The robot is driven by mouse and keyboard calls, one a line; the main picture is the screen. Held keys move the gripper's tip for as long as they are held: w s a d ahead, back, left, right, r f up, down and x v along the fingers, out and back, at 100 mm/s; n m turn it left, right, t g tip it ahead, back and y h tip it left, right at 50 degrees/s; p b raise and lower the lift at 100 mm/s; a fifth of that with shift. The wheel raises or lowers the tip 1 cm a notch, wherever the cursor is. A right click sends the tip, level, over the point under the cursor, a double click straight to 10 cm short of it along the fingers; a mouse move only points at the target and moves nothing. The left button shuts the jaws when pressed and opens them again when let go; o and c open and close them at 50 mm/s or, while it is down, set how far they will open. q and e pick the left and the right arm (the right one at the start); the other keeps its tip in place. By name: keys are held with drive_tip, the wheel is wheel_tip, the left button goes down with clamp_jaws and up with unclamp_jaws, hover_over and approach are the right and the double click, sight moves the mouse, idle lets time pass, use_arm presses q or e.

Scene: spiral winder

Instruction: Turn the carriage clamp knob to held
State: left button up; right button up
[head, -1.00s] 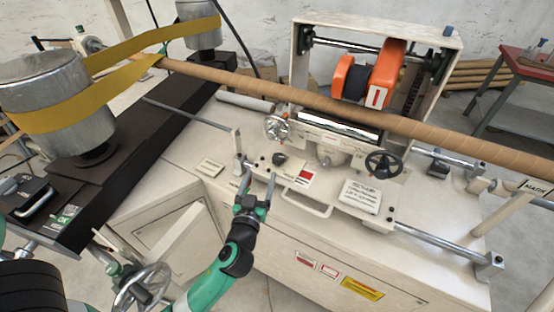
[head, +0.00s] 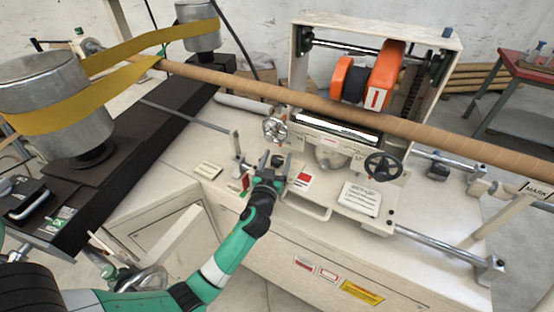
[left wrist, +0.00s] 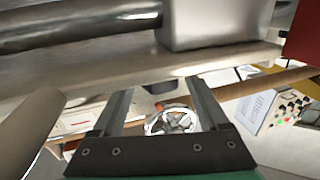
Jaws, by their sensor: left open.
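The carriage clamp knob appears to be the small black knob (head: 277,160) on the cream carriage, left of the red-and-white label (head: 303,180). My left gripper (head: 276,168) is open. In the head view its two fingers point at the knob, one on either side of it. I cannot tell whether they touch it or are still above it. The knob's pointer and setting are too small to read. In the left wrist view the open fingers (left wrist: 160,105) frame a chrome handwheel (left wrist: 172,121); a dark part above it may be the knob. My right gripper is not in view.
A chrome handwheel (head: 275,130) stands just behind the knob, and a black handwheel (head: 383,167) is to the right. A long brown tube (head: 330,106) crosses above the carriage. A cream pull handle (head: 306,206) and a printed plate (head: 361,198) lie to the right of my gripper.

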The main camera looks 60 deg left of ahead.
use_arm(q)
drive_tip(key=shift+c, duration=0.4)
clamp_jaws()
drive_tip(key=shift+a+m+t+h+p, duration=0.1)
drive_tip(key=shift+m+t+h+p, duration=0.2)
drive_tip(key=shift+p, duration=0.5)
drive_tip(key=m+t+h+p, duration=0.1)
drive_tip(key=p, duration=0.4)
drive_tip(key=m+t+h+p, duration=0.1)
drive_tip(key=h+p, duration=0.1)
drive_tip(key=p, duration=0.3)
drive_tip(key=m+t+h+p, duration=0.2)
drive_tip(key=p, duration=0.2)
drive_tip(key=shift+a+r+p, duration=0.15)
drive_tip(key=shift+r+p, duration=0.25)
drive_tip(key=shift+f+m+h, duration=0.15)
drive_tip(key=shift+m+h, duration=0.25)
drive_tip(key=shift+h, duration=0.2)
drive_tip(key=m+h, duration=0.1)
drive_tip(key=t+h, duration=0.1)
drive_tip(key=shift+f+m+h, duration=0.2)
drive_tip(key=shift+m+h, duration=0.1)
drive_tip(key=shift+m, duration=0.1)
drive_tip(key=shift+m+t+h+b, duration=0.4)
drive_tip(key=shift+m+h+b, duration=0.15)
drive_tip(key=shift+h, duration=0.25)
drive_tip(key=shift+m+h, duration=0.25)
drive_tip(key=shift+h, duration=0.25)
drive_tip(key=shift+r, duration=0.1)
